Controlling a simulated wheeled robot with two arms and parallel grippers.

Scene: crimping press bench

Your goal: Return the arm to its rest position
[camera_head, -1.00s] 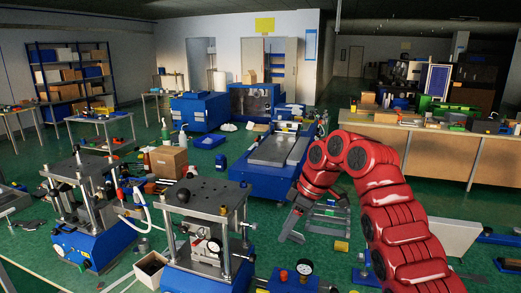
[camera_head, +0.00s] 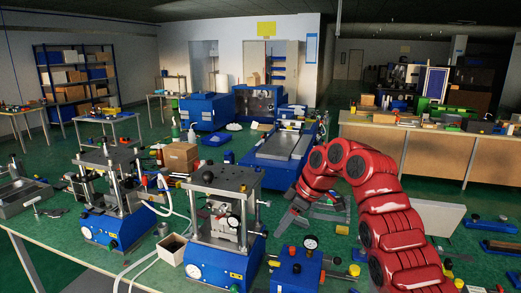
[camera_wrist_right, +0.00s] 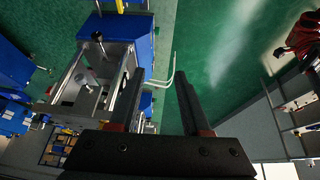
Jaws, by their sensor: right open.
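My right arm (camera_head: 385,195) is red and reaches in from the lower right of the head view, bent at the elbow. Its dark grey right gripper (camera_head: 298,213) hangs beyond the blue block with a gauge, apart from the presses. In the right wrist view the two fingers of the right gripper (camera_wrist_right: 160,82) stand apart with nothing between them. A press with a blue base (camera_wrist_right: 105,65) shows behind the left finger there. My left arm and gripper are not in view.
Two crimping presses, a left one (camera_head: 112,200) and a nearer one (camera_head: 220,225), stand on the bench. A blue gauge block (camera_head: 297,268) sits right of them, close to my arm. Green floor (camera_head: 425,185) is free behind the arm.

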